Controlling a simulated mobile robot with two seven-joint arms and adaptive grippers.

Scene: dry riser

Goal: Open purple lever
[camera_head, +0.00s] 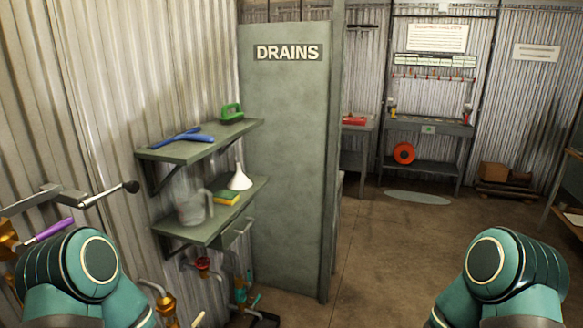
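A purple lever (48,231) shows at the far left, low in the head view. It slants up to the right from a brass fitting (8,240) that the left picture edge cuts off. Part of the fitting is hidden behind my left arm, which stands just below and right of the lever. Teal links of both my arms rise from the bottom corners. Neither gripper shows, so I cannot see what they hold.
A grey pipe with a black-knobbed handle (130,187) juts out above the lever. Wall shelves (205,140) hold a blue tool, a funnel and a jug. More brass valves (165,303) sit below. A "DRAINS" panel (285,150) stands beyond; floor to the right is open.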

